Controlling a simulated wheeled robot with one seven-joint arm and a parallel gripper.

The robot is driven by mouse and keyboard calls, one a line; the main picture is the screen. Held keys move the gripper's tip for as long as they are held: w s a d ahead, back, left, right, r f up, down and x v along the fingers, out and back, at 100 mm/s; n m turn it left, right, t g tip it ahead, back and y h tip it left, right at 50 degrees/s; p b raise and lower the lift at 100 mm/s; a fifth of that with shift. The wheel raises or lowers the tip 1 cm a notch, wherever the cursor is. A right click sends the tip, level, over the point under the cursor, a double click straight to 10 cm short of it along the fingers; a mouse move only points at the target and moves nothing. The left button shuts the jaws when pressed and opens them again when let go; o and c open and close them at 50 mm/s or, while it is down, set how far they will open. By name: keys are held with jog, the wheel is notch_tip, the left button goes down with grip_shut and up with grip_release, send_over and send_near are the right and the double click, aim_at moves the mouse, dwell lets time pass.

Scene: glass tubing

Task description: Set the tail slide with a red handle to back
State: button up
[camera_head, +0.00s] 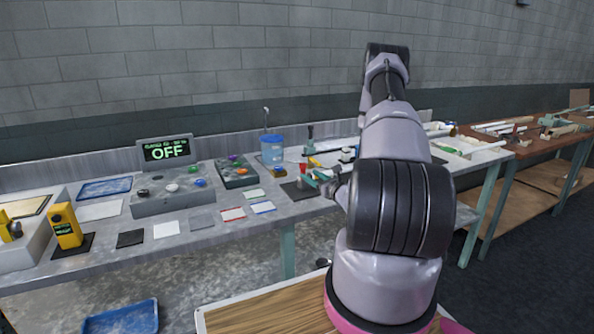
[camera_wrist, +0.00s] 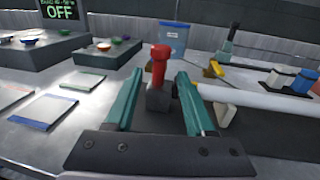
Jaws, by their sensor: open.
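The tail slide's red handle (camera_wrist: 159,62) stands upright on a small grey block (camera_wrist: 158,97) in the wrist view. It shows small in the head view (camera_head: 303,168), close to my gripper. My gripper (camera_wrist: 157,88) is open, with its two teal fingers to the left and right of the handle and block. Nothing is visibly held, and I cannot tell whether a finger touches the block. In the head view my gripper (camera_head: 322,180) is low over the bench and partly hidden by my arm. The slide's track is not clear.
A long white tube (camera_wrist: 265,98) lies to the right of the fingers. A display reading OFF (camera_head: 166,153) and trays with coloured pieces are to the left. Flat cards (camera_wrist: 45,113) lie on the bench (camera_head: 190,245).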

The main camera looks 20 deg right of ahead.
jog(key=w, duration=0.3)
jog(key=w+a, duration=0.1)
jog(key=w, duration=0.4)
jog(key=shift+w+a, duration=0.3)
jog(key=shift+a, duration=0.05)
grip_shut()
dwell(0.9)
